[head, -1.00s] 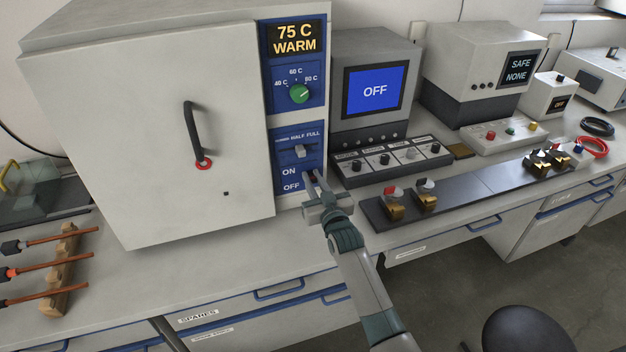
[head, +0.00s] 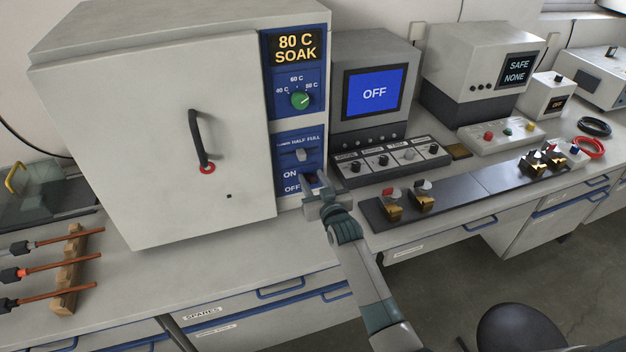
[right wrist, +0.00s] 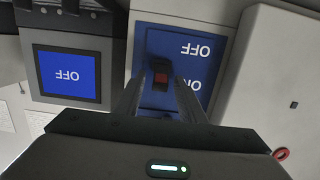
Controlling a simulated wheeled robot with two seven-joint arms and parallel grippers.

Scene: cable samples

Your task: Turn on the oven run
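The oven (head: 155,140) is a large pale box with its door shut. Its display (head: 296,48) reads "80 C SOAK". The green temperature dial (head: 300,100) sits under it, its mark toward 80 C. A grey slider (head: 301,154) is under the fan labels. My right gripper (head: 312,182) is at the ON/OFF panel low on the oven front and partly covers it. In the right wrist view the dark and red rocker switch (right wrist: 160,72) lies between its two parted fingertips, with nothing gripped. I cannot tell if a finger touches it. My left gripper is not in view.
A blue screen (head: 374,92) reading "OFF" and a knob box (head: 393,160) stand right of the oven. A dark strip (head: 460,186) with brass clamps lies along the bench front. Rods on a wooden rack (head: 68,270) are at left. The bench before the oven is clear.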

